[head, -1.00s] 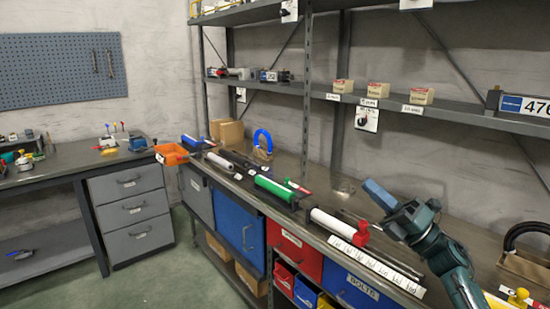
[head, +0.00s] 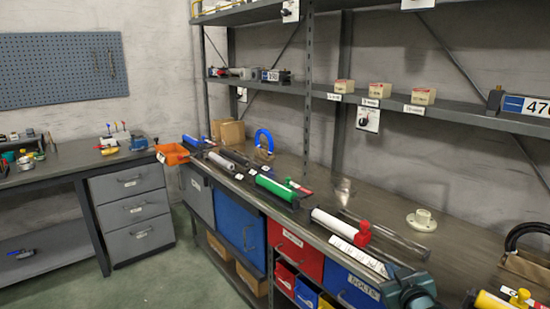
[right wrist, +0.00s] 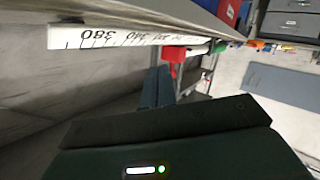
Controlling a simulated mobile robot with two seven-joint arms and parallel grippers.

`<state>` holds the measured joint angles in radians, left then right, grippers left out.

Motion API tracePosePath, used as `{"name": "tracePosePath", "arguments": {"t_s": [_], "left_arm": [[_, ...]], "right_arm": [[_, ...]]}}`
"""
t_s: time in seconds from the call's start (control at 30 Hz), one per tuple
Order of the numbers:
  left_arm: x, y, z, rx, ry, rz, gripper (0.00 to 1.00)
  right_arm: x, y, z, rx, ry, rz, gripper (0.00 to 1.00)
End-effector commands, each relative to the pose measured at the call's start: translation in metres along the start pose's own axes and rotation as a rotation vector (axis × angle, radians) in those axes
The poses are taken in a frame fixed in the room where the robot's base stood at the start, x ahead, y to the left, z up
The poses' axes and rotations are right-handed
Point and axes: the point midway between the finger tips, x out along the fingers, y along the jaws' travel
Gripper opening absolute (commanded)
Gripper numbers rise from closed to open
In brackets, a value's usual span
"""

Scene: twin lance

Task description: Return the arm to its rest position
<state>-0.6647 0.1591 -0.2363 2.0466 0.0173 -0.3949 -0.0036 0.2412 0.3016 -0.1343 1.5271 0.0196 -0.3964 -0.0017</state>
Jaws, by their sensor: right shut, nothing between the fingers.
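My right arm shows as dark teal parts at the bottom right of the head view, low in front of the bench edge. My right gripper (right wrist: 157,88) shows in the right wrist view as two blue-grey fingers close together, with nothing between them. It points along the front of the bench, below and beside a white scale strip (right wrist: 130,36), which also shows in the head view (head: 357,256). My left gripper is in neither current view.
The bench (head: 455,245) carries a white tube with a red end (head: 335,225), a green roll (head: 274,188), clear rods (head: 385,232) and a white flange (head: 422,220). A black curved handle (head: 525,232) stands at the right. A shelf (head: 445,110) runs above.

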Motion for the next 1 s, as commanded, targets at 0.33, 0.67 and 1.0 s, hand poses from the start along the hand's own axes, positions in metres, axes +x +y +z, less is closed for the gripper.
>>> {"name": "tracePosePath", "arguments": {"t_s": [0.33,0.67,1.0], "left_arm": [[0.000,0.000,0.000,0.000,0.000,0.000,0.36],[0.000,0.000,0.000,0.000,0.000,0.000,0.36],[0.000,0.000,0.000,0.000,0.000,0.000,0.36]], "right_arm": [[-0.162,-0.148,0.128,0.109,-0.204,-0.237,0.00],[-0.276,-0.202,0.154,0.222,-0.327,-0.331,0.00],[-0.282,-0.205,0.155,0.228,-0.334,-0.336,0.00]]}}
